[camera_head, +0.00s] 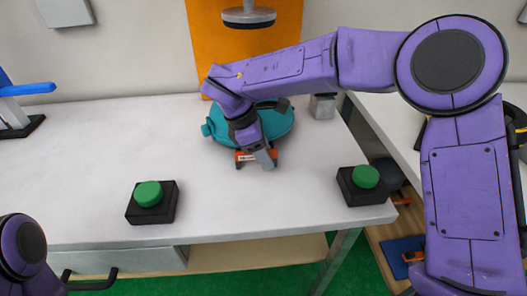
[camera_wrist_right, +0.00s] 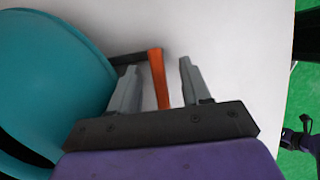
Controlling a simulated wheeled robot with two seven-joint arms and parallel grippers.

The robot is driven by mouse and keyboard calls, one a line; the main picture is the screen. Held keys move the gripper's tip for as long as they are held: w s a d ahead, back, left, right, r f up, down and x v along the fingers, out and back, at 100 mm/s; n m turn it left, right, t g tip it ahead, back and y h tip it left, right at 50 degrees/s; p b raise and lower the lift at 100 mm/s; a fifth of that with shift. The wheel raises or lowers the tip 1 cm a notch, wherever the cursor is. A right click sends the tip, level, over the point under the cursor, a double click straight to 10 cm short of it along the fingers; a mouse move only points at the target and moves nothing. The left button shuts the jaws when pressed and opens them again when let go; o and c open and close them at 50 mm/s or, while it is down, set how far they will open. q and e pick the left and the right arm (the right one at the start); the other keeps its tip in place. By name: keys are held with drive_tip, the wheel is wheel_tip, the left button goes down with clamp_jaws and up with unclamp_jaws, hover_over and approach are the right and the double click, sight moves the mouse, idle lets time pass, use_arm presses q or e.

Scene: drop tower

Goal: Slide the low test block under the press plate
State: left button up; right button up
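A round grey press plate (camera_head: 248,20) hangs over the back of the table, in front of an orange panel. A small grey metal block (camera_head: 322,106) stands on the table right of a teal rounded object (camera_head: 283,121); I cannot tell if this is the low test block. My right gripper (camera_head: 262,160) is in front of the teal object, by an orange bar with dark ends (camera_head: 245,156). In the right wrist view, my open fingers (camera_wrist_right: 160,85) stand on either side of the orange bar (camera_wrist_right: 157,75). My left gripper is outside the view.
Two black boxes with green buttons stand near the table's front edge, one left (camera_head: 149,195) and one right (camera_head: 365,177). A blue and white device (camera_head: 20,95) is at the far left. The table's left middle is clear.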

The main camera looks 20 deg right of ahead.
drive_tip(key=p+v, duration=0.1)
drive_tip(key=v, duration=0.9)
drive_tip(key=shift+a+r, duration=0.15)
drive_tip(key=shift+r, duration=0.1)
drive_tip(key=shift+f, duration=0.1)
